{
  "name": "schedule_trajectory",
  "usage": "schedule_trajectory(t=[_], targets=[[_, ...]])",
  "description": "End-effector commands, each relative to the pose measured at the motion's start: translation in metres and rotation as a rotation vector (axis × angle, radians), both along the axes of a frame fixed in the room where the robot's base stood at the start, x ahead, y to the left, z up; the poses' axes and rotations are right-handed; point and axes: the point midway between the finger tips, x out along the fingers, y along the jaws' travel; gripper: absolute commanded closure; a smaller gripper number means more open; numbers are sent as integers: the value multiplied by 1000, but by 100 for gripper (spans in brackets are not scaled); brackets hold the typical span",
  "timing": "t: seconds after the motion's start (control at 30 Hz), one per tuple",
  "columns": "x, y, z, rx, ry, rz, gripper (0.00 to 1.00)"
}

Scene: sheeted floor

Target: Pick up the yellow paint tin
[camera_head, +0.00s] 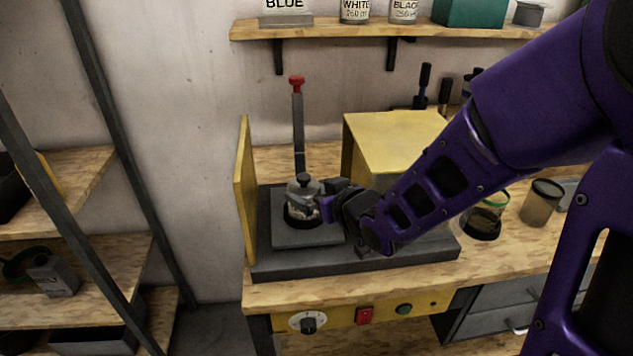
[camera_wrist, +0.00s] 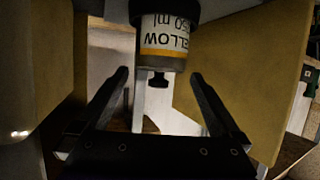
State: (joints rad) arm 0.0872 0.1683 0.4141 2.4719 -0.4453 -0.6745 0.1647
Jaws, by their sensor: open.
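The yellow paint tin (camera_wrist: 165,38) has a pale label reading YELLOW 250 ml, upside down in the wrist view. One end sits in a dark round holder (camera_wrist: 165,10), and a dark knob (camera_wrist: 158,78) is at its other end. In the head view the tin (camera_head: 303,212) stands in the machine under a black knob, partly hidden by my gripper (camera_head: 324,203). My gripper comes in from the right, close to the tin. In the wrist view its two fingers (camera_wrist: 160,76) are spread and empty, pointing towards the tin. Contact cannot be told.
The machine has a grey base (camera_head: 350,255), a yellow side panel (camera_head: 245,195), a yellow hood (camera_head: 395,140) and an upright post with a red knob (camera_head: 297,84). Jars (camera_head: 541,203) stand at right on the bench. A shelf (camera_head: 370,32) with paint tins hangs above.

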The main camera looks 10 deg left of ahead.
Motion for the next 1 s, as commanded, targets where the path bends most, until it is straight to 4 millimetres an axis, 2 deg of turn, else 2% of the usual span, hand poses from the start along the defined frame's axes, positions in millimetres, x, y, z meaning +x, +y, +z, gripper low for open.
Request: schedule_trajectory(t=[0.03,0.1,0.37,0.6,0.77,1.0], targets=[[0,0,-12,0,0,0,0],[0,0,-17,0,0,0,0],[15,11,-22,0,-1,0,0],[44,34,-39,1,0,2,0],[55,41,-41,0,0,0,0],[56,42,-40,-1,-1,0,0]])
